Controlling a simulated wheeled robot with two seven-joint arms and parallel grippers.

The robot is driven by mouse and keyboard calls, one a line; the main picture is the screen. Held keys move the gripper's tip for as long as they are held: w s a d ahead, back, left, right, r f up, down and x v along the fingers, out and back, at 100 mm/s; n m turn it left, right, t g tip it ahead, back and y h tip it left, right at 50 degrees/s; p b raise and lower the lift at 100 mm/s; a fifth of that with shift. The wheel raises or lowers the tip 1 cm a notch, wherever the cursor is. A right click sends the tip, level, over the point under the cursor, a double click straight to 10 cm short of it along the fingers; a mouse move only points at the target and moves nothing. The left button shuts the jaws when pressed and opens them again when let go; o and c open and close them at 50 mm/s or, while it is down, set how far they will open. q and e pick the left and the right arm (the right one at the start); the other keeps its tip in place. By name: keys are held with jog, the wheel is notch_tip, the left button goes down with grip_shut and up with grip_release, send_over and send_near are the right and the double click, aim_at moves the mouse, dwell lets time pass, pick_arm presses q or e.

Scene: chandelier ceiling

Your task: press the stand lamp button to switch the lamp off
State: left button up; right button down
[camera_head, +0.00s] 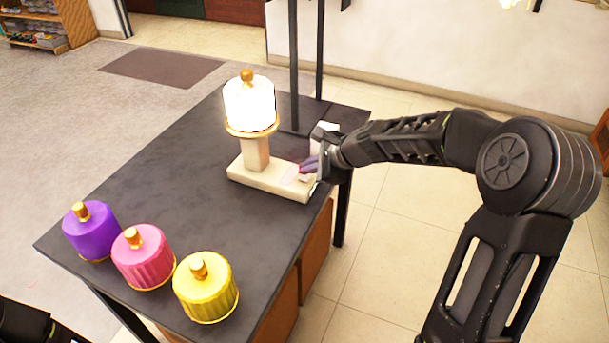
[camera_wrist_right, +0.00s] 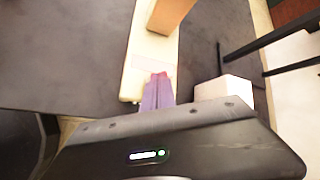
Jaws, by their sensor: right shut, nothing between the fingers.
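The stand lamp (camera_head: 255,152) stands on the dark table, its white shade (camera_head: 250,104) glowing brightly. Its cream base (camera_head: 262,180) reaches right toward my right gripper, with a pale pinkish button patch (camera_head: 291,179) near its right end. My right gripper (camera_head: 308,166) is shut and empty, its purple fingertips at this end of the base, over or beside the patch. In the right wrist view the shut fingers (camera_wrist_right: 160,82) point at the lamp base (camera_wrist_right: 150,50), close to the pale patch; I cannot tell whether they touch it. My left gripper is not in view; only a bit of my left arm shows.
A white block (camera_head: 325,138) lies beside my right gripper. Black posts (camera_head: 293,60) rise behind it. The table (camera_head: 165,180) is clear left of the lamp.

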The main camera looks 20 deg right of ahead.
aim_at(308, 178)
jog(key=shift+f, duration=0.1)
jog(key=shift+f+b, duration=0.35)
jog(key=shift+b, duration=0.05)
jog(key=shift+r+p, duration=0.45)
dwell(0.3)
notch_tip(308, 178, up, 6)
jog(key=p, duration=0.6)
